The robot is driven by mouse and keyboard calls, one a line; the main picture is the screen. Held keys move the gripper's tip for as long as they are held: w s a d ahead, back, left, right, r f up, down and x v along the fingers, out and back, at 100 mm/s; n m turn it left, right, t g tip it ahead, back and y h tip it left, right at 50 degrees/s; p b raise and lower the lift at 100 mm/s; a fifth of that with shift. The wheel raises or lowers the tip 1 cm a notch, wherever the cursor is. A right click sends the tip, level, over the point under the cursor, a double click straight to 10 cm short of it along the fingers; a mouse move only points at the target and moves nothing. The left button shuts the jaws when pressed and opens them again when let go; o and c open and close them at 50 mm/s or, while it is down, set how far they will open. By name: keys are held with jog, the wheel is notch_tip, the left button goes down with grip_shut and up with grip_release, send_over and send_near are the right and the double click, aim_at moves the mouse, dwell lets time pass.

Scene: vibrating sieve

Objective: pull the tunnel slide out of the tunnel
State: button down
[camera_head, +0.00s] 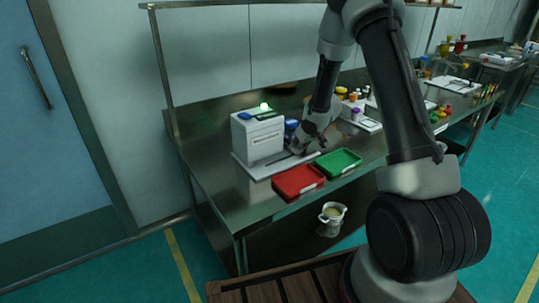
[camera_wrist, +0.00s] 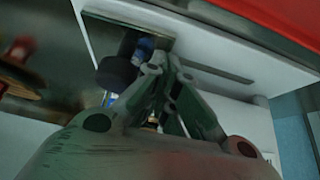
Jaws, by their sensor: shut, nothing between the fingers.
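The white box-shaped machine (camera_head: 258,137) stands on the steel table with a green light on top. A long pale flat base (camera_head: 262,168) runs along its foot. I cannot tell the tunnel slide apart from this base with certainty. My gripper (camera_head: 299,150) is low at the machine's right side, over the right part of the base. In the wrist view my gripper (camera_wrist: 164,62) is shut and empty, its fingertips close to a white flat surface (camera_wrist: 255,62) with a thin dark strip. Whether they touch it is unclear.
A red tray (camera_head: 298,181) and a green tray (camera_head: 338,162) lie in front of the base, near the table edge. A blue-topped item (camera_head: 291,125) stands behind my gripper. Small bottles and a white tray stand farther right. A white bucket (camera_head: 332,213) is below the table.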

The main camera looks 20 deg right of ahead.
jog(key=shift+s+a, duration=0.15)
jog(key=shift+a, duration=0.2)
jog(key=v, duration=0.9)
